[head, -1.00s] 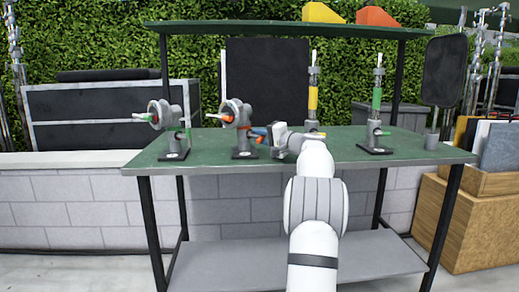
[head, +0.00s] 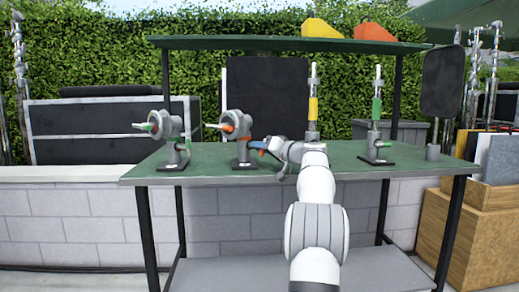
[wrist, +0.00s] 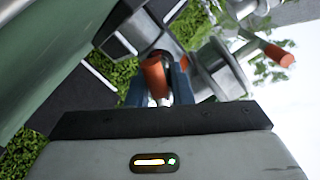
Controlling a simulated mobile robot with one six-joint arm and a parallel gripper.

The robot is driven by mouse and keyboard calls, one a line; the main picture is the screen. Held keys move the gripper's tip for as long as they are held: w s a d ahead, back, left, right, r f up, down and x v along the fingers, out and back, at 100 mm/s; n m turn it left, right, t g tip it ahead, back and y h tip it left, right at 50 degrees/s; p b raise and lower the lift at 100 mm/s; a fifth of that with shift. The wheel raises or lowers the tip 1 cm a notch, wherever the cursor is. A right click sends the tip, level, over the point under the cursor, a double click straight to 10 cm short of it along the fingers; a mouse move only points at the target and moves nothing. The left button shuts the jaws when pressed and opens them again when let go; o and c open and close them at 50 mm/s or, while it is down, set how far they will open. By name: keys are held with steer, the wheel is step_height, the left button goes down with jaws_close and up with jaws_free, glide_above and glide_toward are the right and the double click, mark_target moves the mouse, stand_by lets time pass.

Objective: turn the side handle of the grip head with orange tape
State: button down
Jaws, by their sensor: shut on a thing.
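The grip head with orange tape (head: 237,124) stands on a small post and black base on the green table. In the wrist view, my gripper's two blue fingers (wrist: 158,80) are shut on the orange-taped side handle (wrist: 155,76), one finger on each side. The grey grip head (wrist: 217,68) shows just right of the fingers, with another orange-taped part (wrist: 279,55) beyond it. The handle's far end is partly hidden.
A green-taped grip head (head: 164,125) stands left on the green table (head: 215,177). A yellow-taped stand (head: 313,108) is behind my wrist, and a green-taped one (head: 376,110) is to the right. A shelf (head: 270,43) with yellow and orange wedges spans above.

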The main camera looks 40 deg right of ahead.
stand_by(0.4)
steer(key=c, duration=1.3)
jaws_free()
steer(key=shift+s, duration=0.1)
steer(key=p+v, duration=0.1)
steer(key=v, duration=0.6)
steer(key=shift+s+d, duration=0.1)
steer(key=shift+s, duration=0.25)
